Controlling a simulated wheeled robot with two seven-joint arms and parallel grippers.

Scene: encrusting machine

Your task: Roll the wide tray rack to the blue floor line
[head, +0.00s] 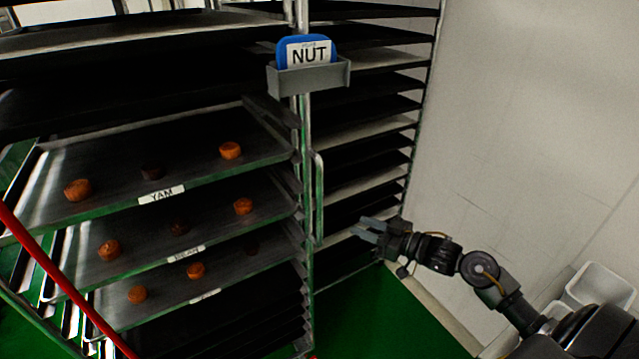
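A tall metal tray rack (306,130) fills the left and middle of the head view, with several dark trays on its levels. Three trays carry round orange-brown pieces, and the upper one has a YAM label (162,194). A vertical bar handle (319,195) is on the rack's right post. My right gripper (366,231) is to the right of and below the handle, apart from it. Its two fingers are spread with nothing between them. My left gripper is out of view. No blue floor line shows.
A grey holder (308,77) with a blue-backed NUT card is on the post. More stacked trays (370,127) stand behind, near the pale wall (530,120). A red bar (60,280) crosses the lower left. Green floor (370,320) is bare at lower middle. A white bin (600,286) is at right.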

